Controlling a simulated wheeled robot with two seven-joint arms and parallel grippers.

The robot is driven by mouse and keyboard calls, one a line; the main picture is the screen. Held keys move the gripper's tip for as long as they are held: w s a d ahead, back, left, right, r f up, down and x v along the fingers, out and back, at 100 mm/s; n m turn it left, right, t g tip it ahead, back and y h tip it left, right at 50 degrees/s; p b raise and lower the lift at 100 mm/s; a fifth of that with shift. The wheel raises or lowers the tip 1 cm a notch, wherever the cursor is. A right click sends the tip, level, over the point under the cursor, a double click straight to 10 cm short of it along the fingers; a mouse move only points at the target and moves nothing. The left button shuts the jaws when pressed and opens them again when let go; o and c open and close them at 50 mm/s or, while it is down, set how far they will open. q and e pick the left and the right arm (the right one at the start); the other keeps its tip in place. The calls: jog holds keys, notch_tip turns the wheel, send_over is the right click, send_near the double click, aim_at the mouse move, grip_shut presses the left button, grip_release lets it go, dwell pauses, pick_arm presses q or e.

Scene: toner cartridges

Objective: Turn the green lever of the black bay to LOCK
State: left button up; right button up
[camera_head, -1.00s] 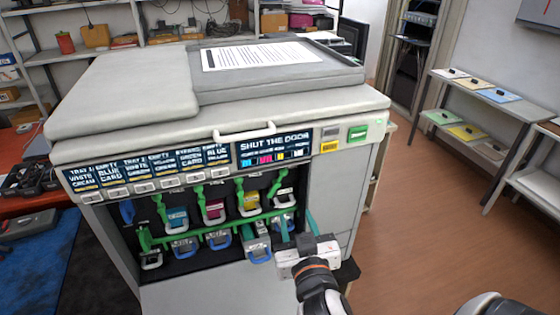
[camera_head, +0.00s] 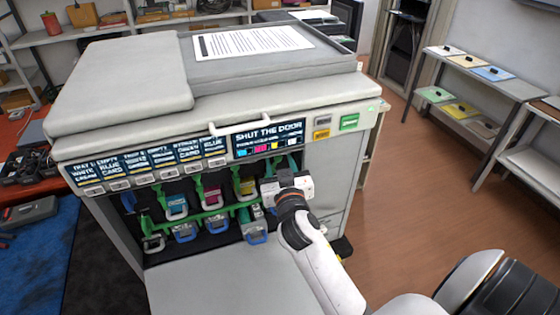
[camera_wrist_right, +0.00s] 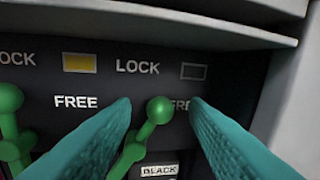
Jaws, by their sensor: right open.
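The green lever (camera_wrist_right: 135,140) of the black bay shows in the right wrist view above the BLACK label (camera_wrist_right: 158,171). It tilts up and to the right, and its round knob (camera_wrist_right: 159,109) stands just left of a partly hidden FREE mark, below and right of the LOCK mark (camera_wrist_right: 137,66). My right gripper (camera_wrist_right: 160,106) is open, with one teal finger on each side of the knob; I cannot tell whether either touches it. In the head view my right gripper (camera_head: 280,166) is at the right end of the upper cartridge row and hides the black bay. My left gripper is not in view.
The printer (camera_head: 225,95) has an open front with several coloured cartridges and other green levers. A neighbouring lever (camera_wrist_right: 10,125) is at the left of the wrist view, near a lit yellow lamp (camera_wrist_right: 80,63). The lamp (camera_wrist_right: 194,72) beside the black bay's LOCK is dark.

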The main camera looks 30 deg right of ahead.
jog(key=shift+w+d, duration=0.1)
jog(key=shift+w, duration=0.05)
grip_shut()
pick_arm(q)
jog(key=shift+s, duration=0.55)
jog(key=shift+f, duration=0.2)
pick_arm(e)
jog(key=shift+n, duration=0.3)
jog(key=shift+a+n+b, duration=0.4)
jog(key=shift+n, duration=0.5)
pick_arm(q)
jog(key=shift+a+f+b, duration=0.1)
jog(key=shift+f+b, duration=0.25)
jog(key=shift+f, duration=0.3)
pick_arm(e)
jog(key=shift+w+a+n+t, duration=0.1)
jog(key=shift+a+n+t, duration=0.15)
jog(key=shift+n, duration=0.65)
jog(key=shift+w+a+n+t, duration=0.15)
jog(key=shift+a+n, duration=0.1)
jog(key=shift+n, duration=0.65)
jog(key=shift+s, duration=0.1)
grip_release()
